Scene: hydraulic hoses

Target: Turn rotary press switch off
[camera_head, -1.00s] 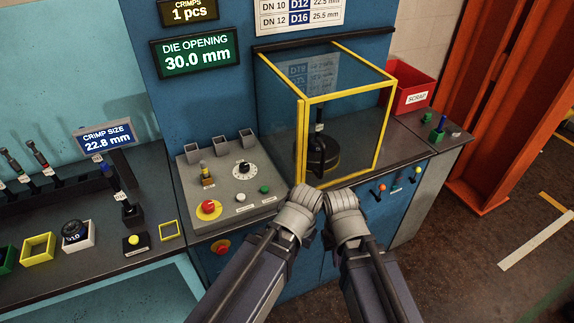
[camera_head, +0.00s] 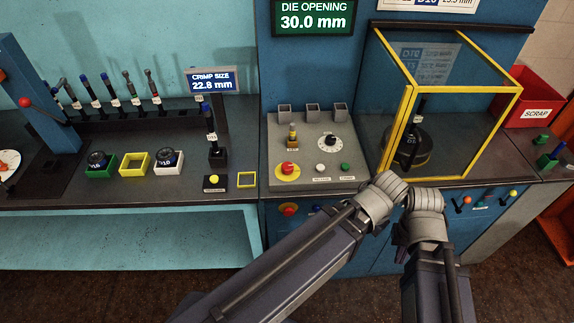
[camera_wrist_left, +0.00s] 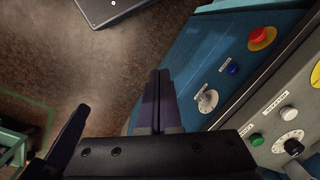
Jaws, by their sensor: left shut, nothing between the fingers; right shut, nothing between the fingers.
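In the left wrist view a grey rotary switch (camera_wrist_left: 207,100) with a pale label sits on the blue front panel (camera_wrist_left: 190,75), near a blue button and a red emergency button. Its pointer direction is too small to read surely. In the head view my left arm covers the panel area where this switch would show. My left gripper (camera_wrist_left: 158,78) is shut and empty, apart from the switch and left of it in its wrist view. My right gripper (camera_head: 401,243) is shut beside the left wrist, in front of the cabinet; its fingertips are mostly hidden.
The sloped console (camera_head: 309,170) above carries a dial (camera_head: 330,141), a red button and a green button. A yellow-framed guard (camera_head: 400,130) stands right of it. Coloured levers (camera_head: 483,199) stick out of the front panel at the right. Open floor lies before the cabinet.

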